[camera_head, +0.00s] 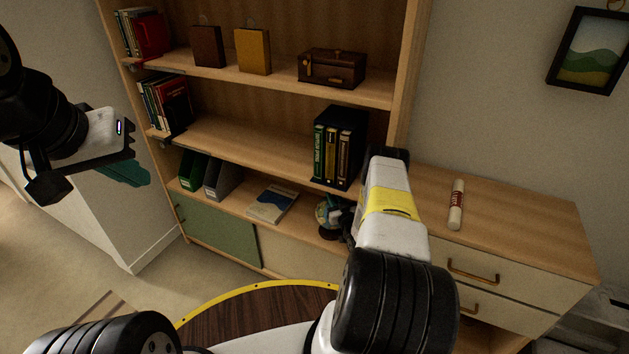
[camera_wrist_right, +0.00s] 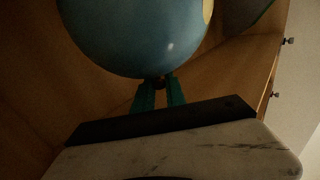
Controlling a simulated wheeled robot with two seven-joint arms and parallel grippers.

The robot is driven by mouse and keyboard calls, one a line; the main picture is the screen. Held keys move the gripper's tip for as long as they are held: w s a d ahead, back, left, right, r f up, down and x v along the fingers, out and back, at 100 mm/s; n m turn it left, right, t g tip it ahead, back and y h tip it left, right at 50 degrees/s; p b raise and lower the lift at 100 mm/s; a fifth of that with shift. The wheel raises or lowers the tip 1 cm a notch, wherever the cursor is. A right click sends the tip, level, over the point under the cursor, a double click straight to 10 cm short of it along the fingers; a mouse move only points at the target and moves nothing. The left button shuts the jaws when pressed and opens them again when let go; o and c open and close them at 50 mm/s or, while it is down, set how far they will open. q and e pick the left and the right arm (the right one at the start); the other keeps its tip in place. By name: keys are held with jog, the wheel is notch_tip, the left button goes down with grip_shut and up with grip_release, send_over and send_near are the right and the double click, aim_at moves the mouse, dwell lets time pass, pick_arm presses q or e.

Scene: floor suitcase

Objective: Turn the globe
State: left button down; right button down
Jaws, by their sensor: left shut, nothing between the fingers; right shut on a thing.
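The globe (camera_head: 325,214) stands on the lower open shelf of the bookcase, partly hidden behind my right arm. In the right wrist view the globe's blue ball (camera_wrist_right: 135,35) fills the top, with a pale patch at its right edge. My right gripper (camera_wrist_right: 158,88) has its green fingers just below the ball, shut on the dark narrow part there. In the head view my right gripper is mostly hidden by the arm. My left gripper (camera_head: 140,175) is shut and empty at the left, away from the bookcase shelves.
The bookcase shelf (camera_head: 225,145) above the globe holds dark binders (camera_head: 340,147). A blue-white book (camera_head: 272,204) lies left of the globe. A drawer cabinet (camera_head: 520,225) with a white-and-red tube (camera_head: 456,205) stands to the right. Floor (camera_head: 60,255) is free at left.

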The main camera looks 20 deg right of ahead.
jog(key=c, duration=1.4)
grip_release()
jog(key=shift+c, duration=0.2)
jog(key=s, duration=0.7)
jog(key=shift+s+d, duration=0.15)
jog(key=shift+s, duration=0.25)
